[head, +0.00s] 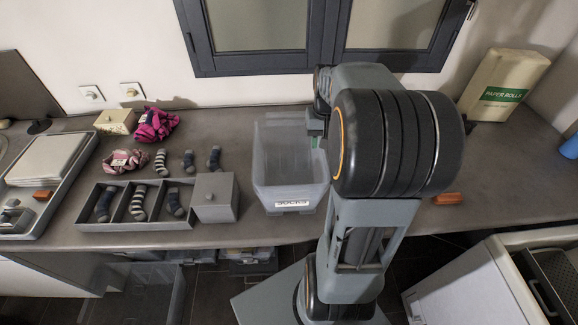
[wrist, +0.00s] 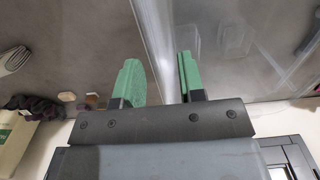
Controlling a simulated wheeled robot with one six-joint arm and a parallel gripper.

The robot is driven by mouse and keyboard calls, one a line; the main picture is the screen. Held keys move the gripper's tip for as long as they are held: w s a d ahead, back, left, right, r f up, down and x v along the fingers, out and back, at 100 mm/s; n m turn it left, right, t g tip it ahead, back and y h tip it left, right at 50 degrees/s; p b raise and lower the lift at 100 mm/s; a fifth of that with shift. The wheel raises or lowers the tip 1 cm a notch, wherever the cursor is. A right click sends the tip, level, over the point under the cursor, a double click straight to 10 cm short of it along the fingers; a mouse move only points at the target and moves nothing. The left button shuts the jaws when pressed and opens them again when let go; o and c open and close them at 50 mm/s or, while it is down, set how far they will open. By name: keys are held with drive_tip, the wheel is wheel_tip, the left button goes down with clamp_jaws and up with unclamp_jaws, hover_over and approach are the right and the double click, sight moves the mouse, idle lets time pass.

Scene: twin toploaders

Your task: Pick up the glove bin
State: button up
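A clear, empty-looking plastic bin (head: 290,190) stands on the counter left of my arm. The small label (head: 293,204) on its near side seems to read SOCKS, but I cannot be sure. I see no bin clearly marked for gloves. My gripper (head: 316,138) is at the bin's right rim, partly hidden behind my arm. In the wrist view my gripper (wrist: 158,80) has its two green fingers apart. The clear bin's wall (wrist: 155,30) runs up between them, with a gap visible. The bin's far right side is hidden by my arm.
A grey divided tray (head: 125,226) with socks, loose socks, pink cloths (head: 155,124) and a small box (head: 115,122) lie to the left. A paper rolls pack (head: 503,85) stands at the right. More clear bins (head: 250,254) sit below the counter. The window is behind.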

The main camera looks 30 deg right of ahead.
drive_tip(key=shift+f, duration=1.1)
drive_tip(key=shift+c, duration=0.2)
clamp_jaws()
